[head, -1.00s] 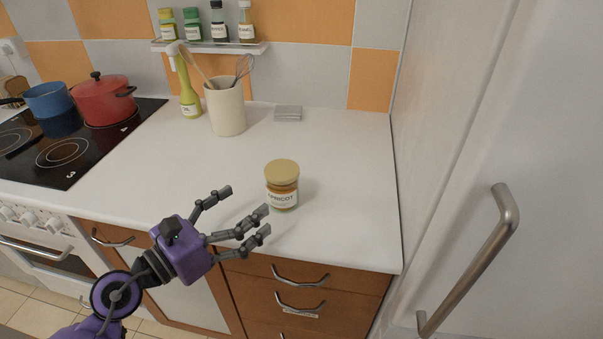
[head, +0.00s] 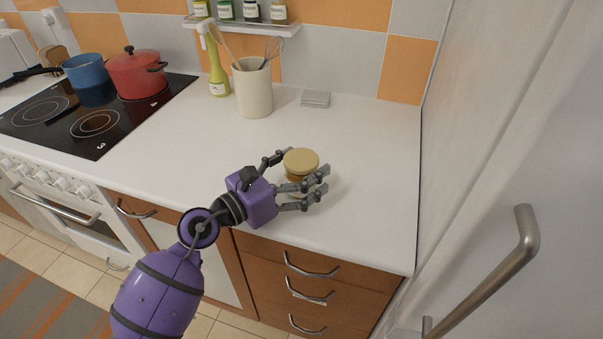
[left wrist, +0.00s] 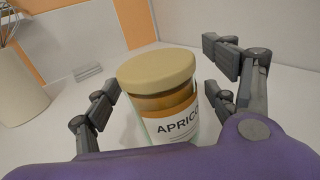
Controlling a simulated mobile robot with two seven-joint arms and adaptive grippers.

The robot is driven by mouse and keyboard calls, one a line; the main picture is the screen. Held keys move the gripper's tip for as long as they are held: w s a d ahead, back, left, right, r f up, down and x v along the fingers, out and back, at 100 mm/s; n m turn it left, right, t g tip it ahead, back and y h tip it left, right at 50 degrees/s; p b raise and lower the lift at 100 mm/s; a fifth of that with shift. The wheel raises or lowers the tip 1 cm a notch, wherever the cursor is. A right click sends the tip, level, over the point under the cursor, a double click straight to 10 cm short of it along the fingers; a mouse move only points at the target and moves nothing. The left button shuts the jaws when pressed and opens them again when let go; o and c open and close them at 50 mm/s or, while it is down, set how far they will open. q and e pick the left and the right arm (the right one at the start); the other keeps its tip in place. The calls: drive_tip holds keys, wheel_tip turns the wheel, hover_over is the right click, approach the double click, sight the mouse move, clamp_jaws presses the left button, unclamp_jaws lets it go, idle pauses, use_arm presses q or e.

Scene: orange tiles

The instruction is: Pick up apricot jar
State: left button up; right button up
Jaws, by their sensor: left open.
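The apricot jar (head: 301,161) stands upright on the white counter near its front edge, with a tan lid and a white label. In the left wrist view the jar (left wrist: 160,75) fills the middle, and its label reads "APRIC", with the rest cut off. My left gripper (head: 301,175) is open, with its fingers on both sides of the jar. The fingers hide much of the jar's body in the head view. Gaps show between fingers and jar in the left wrist view. My right gripper is not in view.
A cream utensil crock (head: 254,92) and a green oil bottle (head: 217,75) stand at the back. A grey block (head: 316,99) lies behind the jar. Red pot (head: 137,75) and blue pan (head: 85,70) are on the stove. A tall cabinet handle (head: 495,270) is at right.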

use_arm(q)
drive_tip(key=c, duration=1.6)
drive_tip(key=shift+r, duration=0.1)
